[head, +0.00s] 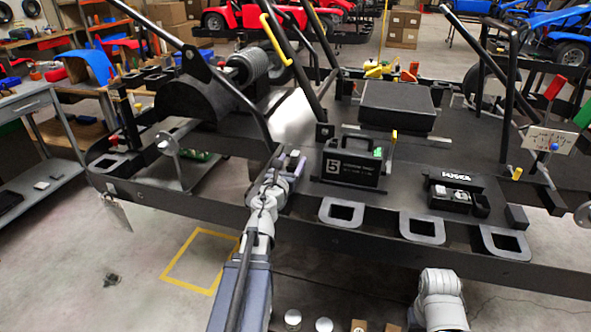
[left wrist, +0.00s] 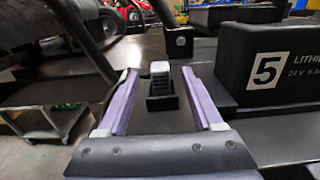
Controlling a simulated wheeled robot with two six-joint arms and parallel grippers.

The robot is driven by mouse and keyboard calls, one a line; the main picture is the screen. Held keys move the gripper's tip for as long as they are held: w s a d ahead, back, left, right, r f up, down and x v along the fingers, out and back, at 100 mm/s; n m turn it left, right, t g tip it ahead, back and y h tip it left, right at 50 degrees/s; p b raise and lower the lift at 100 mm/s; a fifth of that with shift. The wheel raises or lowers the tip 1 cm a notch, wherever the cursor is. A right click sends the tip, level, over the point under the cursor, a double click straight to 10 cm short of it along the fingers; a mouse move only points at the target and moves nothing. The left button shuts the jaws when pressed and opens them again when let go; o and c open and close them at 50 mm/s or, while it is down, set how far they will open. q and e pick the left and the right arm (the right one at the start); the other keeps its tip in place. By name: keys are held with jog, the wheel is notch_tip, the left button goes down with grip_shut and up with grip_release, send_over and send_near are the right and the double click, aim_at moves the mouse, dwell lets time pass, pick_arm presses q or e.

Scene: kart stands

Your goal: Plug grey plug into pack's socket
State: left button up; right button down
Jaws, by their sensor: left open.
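The grey plug (left wrist: 160,69) stands upright in a small black holder (left wrist: 162,102) in the left wrist view. My left gripper (left wrist: 159,76) is open, with one finger on each side of the plug and holder; whether either finger touches is unclear. In the head view my left gripper (head: 287,164) is low over the kart floor, just left of the black pack (head: 350,170) marked 5. The pack also shows at the right of the left wrist view (left wrist: 277,75). A small green part is on the pack's top right; its socket is not clearly seen. My right gripper is out of view.
A black tray (head: 437,192) with small parts lies right of the pack. Several grey square loops line the kart's front edge (head: 350,243). Black frame tubes (head: 245,95) rise behind and left of my left gripper. A black box (head: 397,104) stands behind the pack.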

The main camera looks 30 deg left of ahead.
pick_arm(q)
jog(key=x, duration=0.7)
jog(key=shift+w+r, duration=0.15)
jog(key=shift+w, duration=0.05)
jog(key=shift+s, duration=0.1)
jog(key=shift+c, duration=0.4)
grip_shut()
